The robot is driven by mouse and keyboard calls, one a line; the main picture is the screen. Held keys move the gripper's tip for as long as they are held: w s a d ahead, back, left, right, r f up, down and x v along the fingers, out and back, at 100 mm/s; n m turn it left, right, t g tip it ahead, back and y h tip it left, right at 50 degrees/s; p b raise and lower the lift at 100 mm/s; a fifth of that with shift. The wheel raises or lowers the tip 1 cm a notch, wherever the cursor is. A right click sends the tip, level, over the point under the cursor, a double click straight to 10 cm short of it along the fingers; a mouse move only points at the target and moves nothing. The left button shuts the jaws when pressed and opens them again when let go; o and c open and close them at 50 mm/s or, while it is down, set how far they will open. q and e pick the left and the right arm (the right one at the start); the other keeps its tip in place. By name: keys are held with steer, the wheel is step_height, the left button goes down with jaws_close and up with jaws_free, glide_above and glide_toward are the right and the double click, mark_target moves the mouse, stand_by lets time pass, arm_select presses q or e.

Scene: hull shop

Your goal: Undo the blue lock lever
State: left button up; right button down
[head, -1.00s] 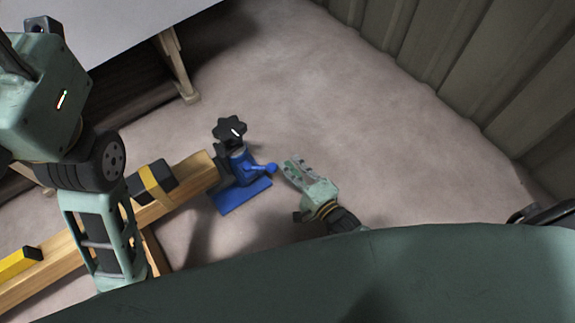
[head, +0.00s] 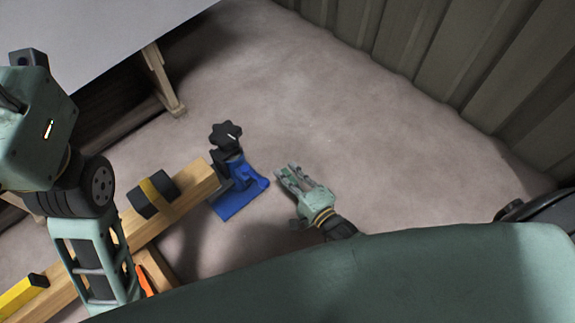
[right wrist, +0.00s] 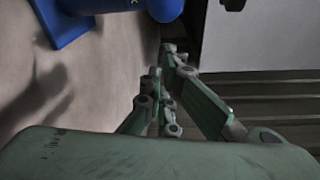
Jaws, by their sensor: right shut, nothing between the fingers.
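The blue clamp (head: 238,200) stands at the end of a wooden beam, with a black star knob (head: 226,135) on top. Its blue lock lever (head: 246,177) lies close against the clamp body in the head view; its exact angle is hard to tell. My right gripper (head: 285,171) is shut and empty, just right of the clamp, with a small gap between them. In the right wrist view, my fingers (right wrist: 165,85) point away from the camera, and a rounded blue part (right wrist: 165,6) shows at the top edge. My left arm is at the left; its gripper is not visible.
The wooden beam (head: 190,190) runs to the lower left, with a black block under a yellow band (head: 154,194) on it and a yellow bar (head: 22,296) farther along. A pale table (head: 90,35) is at the upper left. Floor right of the clamp is clear up to the ribbed wall (head: 470,60).

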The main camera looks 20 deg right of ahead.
step_height(320, 180, up, 9)
steer(key=shift+r, duration=0.2)
stand_by(0.3)
stand_by(0.4)
